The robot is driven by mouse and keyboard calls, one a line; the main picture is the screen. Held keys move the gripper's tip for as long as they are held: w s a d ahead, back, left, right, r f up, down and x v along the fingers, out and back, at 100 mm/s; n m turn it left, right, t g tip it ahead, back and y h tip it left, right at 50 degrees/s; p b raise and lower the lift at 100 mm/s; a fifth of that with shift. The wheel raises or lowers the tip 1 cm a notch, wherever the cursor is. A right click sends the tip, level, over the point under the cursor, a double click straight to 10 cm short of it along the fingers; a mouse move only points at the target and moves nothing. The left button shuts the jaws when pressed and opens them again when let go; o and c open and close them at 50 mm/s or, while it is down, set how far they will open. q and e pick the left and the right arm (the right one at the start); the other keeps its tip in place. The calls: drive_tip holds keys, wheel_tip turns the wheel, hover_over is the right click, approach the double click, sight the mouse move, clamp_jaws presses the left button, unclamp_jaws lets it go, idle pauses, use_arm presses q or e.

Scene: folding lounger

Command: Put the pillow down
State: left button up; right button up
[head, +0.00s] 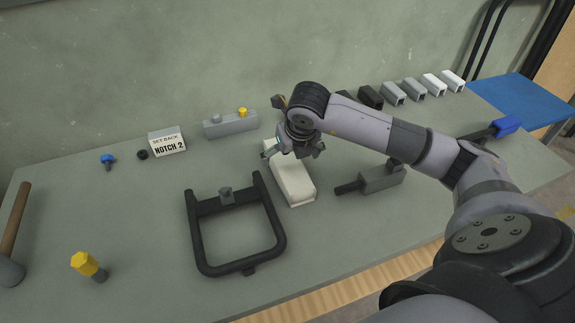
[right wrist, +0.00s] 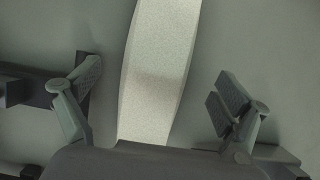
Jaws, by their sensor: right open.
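The pillow (head: 294,187) is a long off-white block lying on the grey-green table (head: 345,235), between the dark U-shaped frame and a grey block. My right gripper (head: 299,151) is over its far end and hides part of it. In the right wrist view the pillow (right wrist: 160,70) runs up the middle. The fingers of my right gripper (right wrist: 158,95) are spread wide, one on each side, with gaps to the pillow. I cannot tell its exact height above the table. My left gripper is not in view.
The U-shaped frame (head: 238,267) lies left of the pillow. A grey block with a dark rod (head: 381,180) lies to the right. A "NOTCH 2" card (head: 167,145) and a grey bar (head: 230,126) stand behind. Several small blocks line the back right.

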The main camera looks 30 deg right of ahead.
sight(287, 162)
drive_tip(key=x, duration=0.4)
drive_tip(key=shift+a+f+p, duration=0.1)
drive_tip(key=shift+p, duration=0.3)
drive_tip(key=shift+s, duration=0.1)
drive_tip(key=shift+c, duration=0.4)
drive_tip(key=c, duration=1.3)
drive_tip(key=shift+c, duration=0.2)
